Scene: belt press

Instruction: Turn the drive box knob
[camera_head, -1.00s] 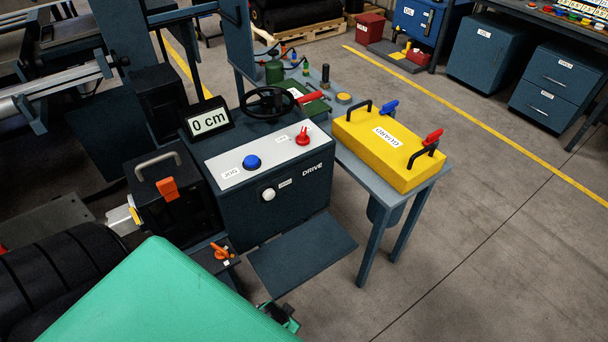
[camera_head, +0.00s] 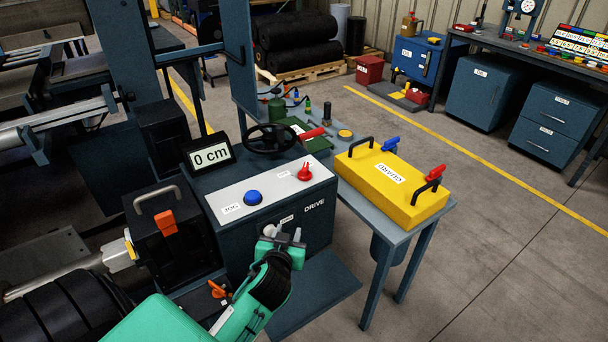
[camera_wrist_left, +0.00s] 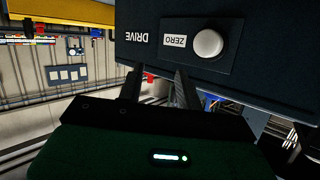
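The dark drive box (camera_head: 290,237) stands in the middle of the head view with a pale sloped top. A red knob (camera_head: 304,173) and a blue button marked JOG (camera_head: 253,197) sit on that top. A round white knob (camera_wrist_left: 208,43) beside a ZERO label is on the front face in the left wrist view. In the head view my left gripper (camera_head: 284,236) is in front of that face and partly hides the white knob. Its fingers (camera_wrist_left: 160,88) are apart with nothing between them, and the white knob lies beyond their tips. My right gripper is not in view.
A display reading 0 cm (camera_head: 210,156) and a black handwheel (camera_head: 270,140) stand behind the panel. A yellow guard (camera_head: 392,185) lies on the side table to the right. A black box with an orange latch (camera_head: 166,222) is left of the drive box.

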